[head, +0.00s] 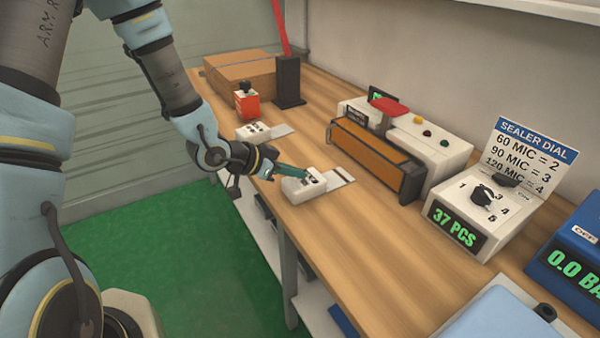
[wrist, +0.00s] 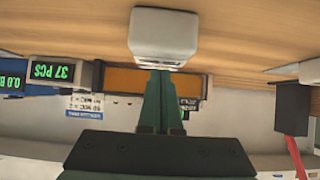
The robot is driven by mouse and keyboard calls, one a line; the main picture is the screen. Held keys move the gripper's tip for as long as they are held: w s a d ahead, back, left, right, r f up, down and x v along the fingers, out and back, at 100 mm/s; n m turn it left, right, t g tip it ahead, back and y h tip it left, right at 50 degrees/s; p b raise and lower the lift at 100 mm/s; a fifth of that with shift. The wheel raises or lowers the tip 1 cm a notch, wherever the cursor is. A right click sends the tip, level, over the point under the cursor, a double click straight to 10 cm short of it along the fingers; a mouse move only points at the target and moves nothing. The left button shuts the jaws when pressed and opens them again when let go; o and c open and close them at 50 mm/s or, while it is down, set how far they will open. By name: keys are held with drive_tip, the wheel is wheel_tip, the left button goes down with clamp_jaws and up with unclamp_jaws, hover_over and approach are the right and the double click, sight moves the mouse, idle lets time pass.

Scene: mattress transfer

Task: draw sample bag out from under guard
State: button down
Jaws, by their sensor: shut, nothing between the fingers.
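My gripper (head: 305,175) has slim teal fingers and is shut and empty. Its fingertips are at a small white block-shaped device (head: 306,191) near the table's front edge; I cannot tell whether they touch it. In the wrist view the fingertips (wrist: 161,73) point at the rounded edge of the white device (wrist: 165,36). A flat pale grey piece (head: 341,178) sticks out from the device's far right side; I cannot tell whether it is the sample bag. No guard is clearly distinguishable at this size.
A dial unit (head: 480,215) reads 37 PCS. Bare wood (head: 370,240) lies in front.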

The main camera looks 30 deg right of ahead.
drive_tip(key=a+b, duration=0.2)
drive_tip(key=a, duration=0.7)
drive_tip(key=w+t+y, duration=0.3)
drive_tip(key=w+y, duration=0.4)
drive_tip(key=w, duration=0.1)
drive_tip(key=s+r+n+g+y, duration=0.1)
drive_tip(key=s+r+g+y, duration=0.1)
drive_tip(key=s+r+y, duration=0.4)
drive_tip(key=s+d+f+p, duration=0.1)
drive_tip(key=f, duration=0.2)
drive_tip(key=d+f+h+p, duration=0.1)
drive_tip(key=f, duration=0.2)
drive_tip(key=s+d+f+h+p, duration=0.1)
drive_tip(key=f, duration=0.1)
drive_tip(key=shift+s+d+f, duration=0.3)
drive_tip(key=shift+d+f, duration=0.05)
drive_tip(key=shift+f, duration=0.05)
drive_tip(key=shift+d+f+p, duration=0.15)
drive_tip(key=shift+d+p, duration=0.25)
drive_tip(key=shift+d, duration=0.2)
